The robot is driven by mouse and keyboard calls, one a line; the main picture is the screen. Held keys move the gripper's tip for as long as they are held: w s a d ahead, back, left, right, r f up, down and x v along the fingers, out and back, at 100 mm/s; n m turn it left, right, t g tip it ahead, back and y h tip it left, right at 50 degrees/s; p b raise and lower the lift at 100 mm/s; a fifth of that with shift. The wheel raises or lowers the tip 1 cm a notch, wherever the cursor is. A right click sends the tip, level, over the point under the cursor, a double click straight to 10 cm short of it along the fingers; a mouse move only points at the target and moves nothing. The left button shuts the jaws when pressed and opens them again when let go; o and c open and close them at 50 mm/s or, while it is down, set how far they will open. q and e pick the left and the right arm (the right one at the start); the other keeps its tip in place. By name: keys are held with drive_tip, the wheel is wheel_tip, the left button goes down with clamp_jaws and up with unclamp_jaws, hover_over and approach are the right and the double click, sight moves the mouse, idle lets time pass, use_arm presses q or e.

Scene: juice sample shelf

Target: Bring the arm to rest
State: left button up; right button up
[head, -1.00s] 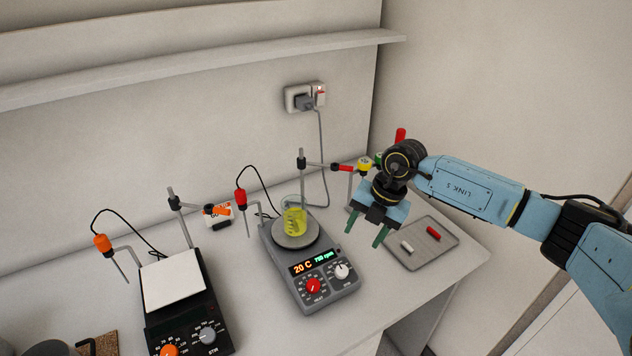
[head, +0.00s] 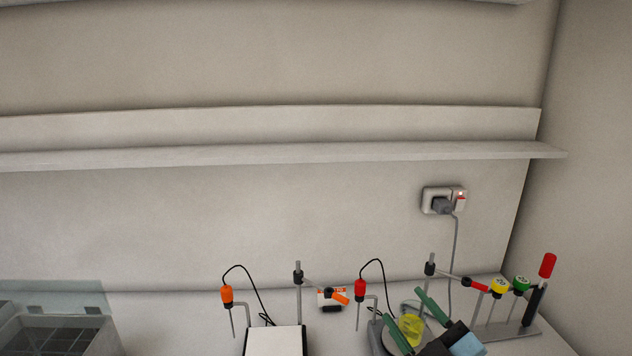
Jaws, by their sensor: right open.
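My right gripper (head: 402,304) shows at the bottom edge of the head view, with its two green fingers apart and nothing between them that I can see gripped. Its fingers point up in the picture and overlap the view of the beaker of yellow liquid (head: 411,328), which stands on the right hotplate stirrer. I cannot tell the gap between the fingers and the beaker. The rest of the right arm is mostly cut off below the picture. My left gripper is not in view.
A white-topped stirrer (head: 274,341) with an orange-capped probe (head: 227,295) stands left. A red-capped probe (head: 360,290) hangs beside the beaker. A rack with coloured handled tools (head: 499,287) stands right. A grey crate (head: 60,335) is at lower left. The wall shelf (head: 270,156) is empty.

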drive_tip(key=s+d+f+m+g+h, duration=0.6)
drive_tip(key=s+d+f+m+h, duration=0.2)
drive_tip(key=f+m+h, duration=0.3)
drive_tip(key=s+a+f+g+y, duration=0.1)
drive_tip(key=s+f+g+y, duration=0.1)
drive_tip(key=s+f+g, duration=0.5)
drive_tip(key=s+f+g+y, duration=0.1)
drive_tip(key=s+f+g, duration=0.1)
drive_tip(key=s, duration=0.8)
wheel_tip(320, 180, down, 34)
drive_tip(key=s+g+b, duration=0.1)
drive_tip(key=s+b, duration=0.2)
drive_tip(key=b, duration=0.6)
drive_tip(key=s+d+f+b, duration=0.1)
drive_tip(key=s+f+b, duration=0.2)
drive_tip(key=s+f, duration=0.5)
drive_tip(key=s+d+f+g+b, duration=0.1)
drive_tip(key=s+f+b, duration=0.3)
drive_tip(key=f, duration=1)
drive_tip(key=s, duration=0.3)
drive_tip(key=shift+s+d+n+g, duration=0.3)
drive_tip(key=shift+s, duration=0.1)
